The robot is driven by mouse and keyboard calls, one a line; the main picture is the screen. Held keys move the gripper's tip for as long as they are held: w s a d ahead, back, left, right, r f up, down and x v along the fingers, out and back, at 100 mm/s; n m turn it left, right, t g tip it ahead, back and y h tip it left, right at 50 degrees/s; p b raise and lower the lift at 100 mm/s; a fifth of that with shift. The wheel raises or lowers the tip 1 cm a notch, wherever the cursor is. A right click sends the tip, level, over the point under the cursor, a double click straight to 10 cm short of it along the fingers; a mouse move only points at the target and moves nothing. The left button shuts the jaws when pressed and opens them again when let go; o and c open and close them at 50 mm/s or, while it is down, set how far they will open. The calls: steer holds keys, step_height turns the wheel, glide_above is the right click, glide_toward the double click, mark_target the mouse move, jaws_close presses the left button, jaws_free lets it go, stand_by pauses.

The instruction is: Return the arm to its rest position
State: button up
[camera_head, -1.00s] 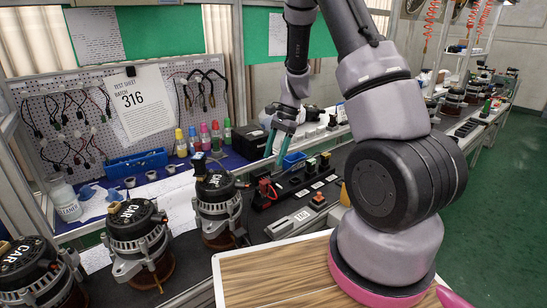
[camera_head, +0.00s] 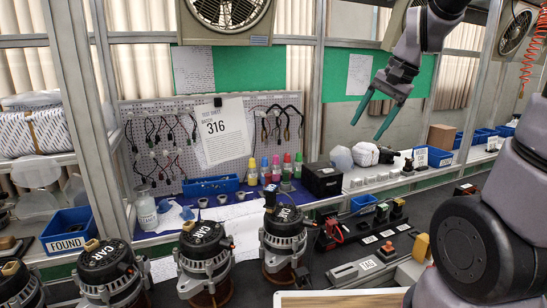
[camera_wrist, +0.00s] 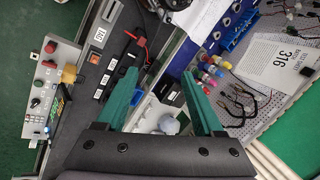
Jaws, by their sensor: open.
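My gripper (camera_head: 374,115) is raised above the back of the bench in the head view, with its green fingers pointing down and to the left. The fingers are apart and nothing is between them. In the wrist view my gripper (camera_wrist: 165,100) also shows open, with the bench well beyond the fingertips. My arm's large dark joint and grey links fill the right side of the head view.
Several alternators (camera_head: 204,256) stand along the front of the bench. A pegboard (camera_head: 213,150) with cables stands behind, beside coloured bottles (camera_head: 276,168). A blue FOUND bin (camera_head: 67,230) is on the left shelf. A black box (camera_head: 322,179) is at the back. Space around the gripper is clear.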

steer(key=s+r+n+t, duration=0.1)
steer(key=s+r+t, duration=0.1)
steer(key=s, duration=0.3)
steer(key=s+d+r+n+t+h, duration=0.1)
steer(key=s+r+n+t, duration=0.1)
steer(key=s+r, duration=0.2)
steer(key=shift+s+d+r+h, duration=0.3)
steer(key=shift+s+r, duration=0.1)
steer(key=shift+s, duration=0.65)
